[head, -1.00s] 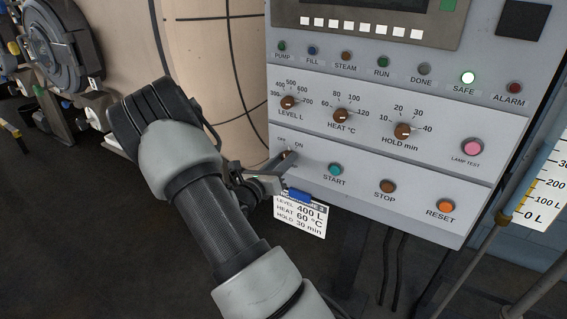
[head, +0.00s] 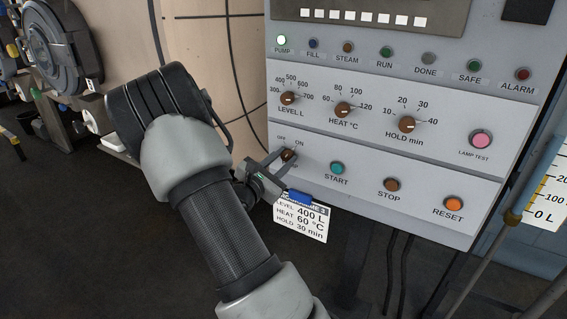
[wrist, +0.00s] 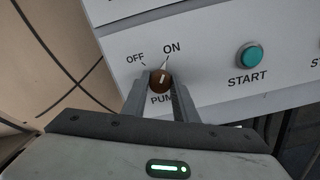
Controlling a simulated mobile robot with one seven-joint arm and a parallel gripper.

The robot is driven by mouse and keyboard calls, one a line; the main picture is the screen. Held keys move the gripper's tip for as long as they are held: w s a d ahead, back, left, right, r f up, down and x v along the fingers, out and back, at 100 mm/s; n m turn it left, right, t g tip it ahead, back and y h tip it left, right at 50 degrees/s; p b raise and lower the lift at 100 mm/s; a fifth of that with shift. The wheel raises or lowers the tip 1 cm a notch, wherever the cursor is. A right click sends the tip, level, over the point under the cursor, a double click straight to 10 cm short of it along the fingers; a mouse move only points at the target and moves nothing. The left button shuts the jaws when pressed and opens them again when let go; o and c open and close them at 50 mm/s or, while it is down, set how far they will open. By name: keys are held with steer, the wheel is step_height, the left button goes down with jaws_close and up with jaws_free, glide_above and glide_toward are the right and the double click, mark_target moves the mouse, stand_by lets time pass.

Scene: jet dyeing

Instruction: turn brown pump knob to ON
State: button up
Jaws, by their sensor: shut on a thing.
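The brown pump knob (wrist: 160,82) is on the grey control panel, between the OFF and ON marks above it and the PUMP label below. Its white pointer line tilts up and right, toward ON. My gripper (wrist: 161,90) is shut on the knob, one finger on each side. In the head view, my gripper (head: 282,165) reaches the knob (head: 288,154) at the panel's lower left. The PUMP lamp (head: 281,41) at the top left of the panel is lit white-green; the SAFE lamp (head: 474,65) is green and unlit.
The teal START button (head: 337,168) is just right of the knob, with STOP (head: 391,185) and RESET (head: 454,203) farther right. A recipe card (head: 302,219) hangs under a blue clip below the panel. LEVEL, HEAT and HOLD knobs are above.

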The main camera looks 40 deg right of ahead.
steer(key=shift+m, duration=0.3)
steer(key=o, duration=1.1)
steer(key=shift+c, duration=0.2)
steer(key=shift+a, duration=0.1)
steer(key=p+v, duration=0.2)
steer(key=v, duration=1.5)
steer(key=shift+a, duration=0.15)
steer(key=shift+s, duration=0.1)
